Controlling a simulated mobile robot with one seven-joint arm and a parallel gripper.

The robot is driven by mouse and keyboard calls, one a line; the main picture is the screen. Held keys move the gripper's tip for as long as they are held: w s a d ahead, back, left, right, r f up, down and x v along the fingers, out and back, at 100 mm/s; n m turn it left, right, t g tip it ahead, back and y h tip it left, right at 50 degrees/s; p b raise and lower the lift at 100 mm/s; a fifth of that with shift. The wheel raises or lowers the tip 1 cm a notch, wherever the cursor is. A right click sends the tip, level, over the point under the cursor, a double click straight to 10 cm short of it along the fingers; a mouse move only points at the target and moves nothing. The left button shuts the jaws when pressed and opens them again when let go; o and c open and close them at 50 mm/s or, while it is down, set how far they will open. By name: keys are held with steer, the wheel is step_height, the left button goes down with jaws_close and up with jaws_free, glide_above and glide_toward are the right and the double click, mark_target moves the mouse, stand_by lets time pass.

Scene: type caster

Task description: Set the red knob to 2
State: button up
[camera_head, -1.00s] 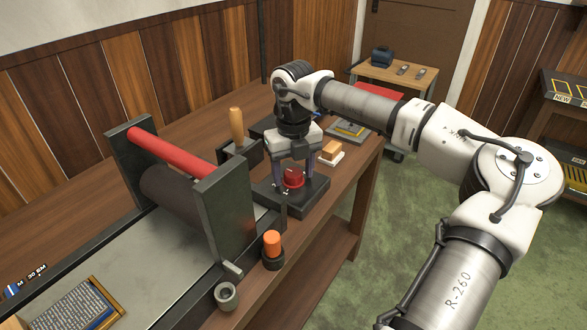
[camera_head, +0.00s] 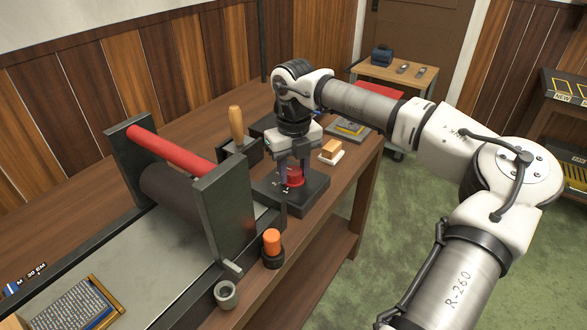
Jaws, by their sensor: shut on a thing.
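The red knob (camera_head: 295,178) sits on a black base (camera_head: 312,190) on the wooden bench. My gripper (camera_head: 294,179) points straight down over it, with its fingers on either side of the knob, shut on it. One finger stands in front of the knob's left part and hides some of it. Small white marks show on the base to the left of the knob, too small to read.
A press with a red roller (camera_head: 172,153) stands left of the knob. An orange-topped item (camera_head: 272,243) and a grey cup (camera_head: 226,295) are in front. A wooden-handled tool (camera_head: 237,126) and an orange block (camera_head: 331,148) on a white base are close behind.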

mark_target(294, 171)
steer(key=n, duration=0.5)
steer(key=shift+b, duration=0.3)
steer(key=shift+n, duration=1.9)
steer(key=o, duration=1)
step_height(294, 171, up, 14)
steer(key=shift+f+b, duration=0.1)
steer(key=shift+b, duration=0.25)
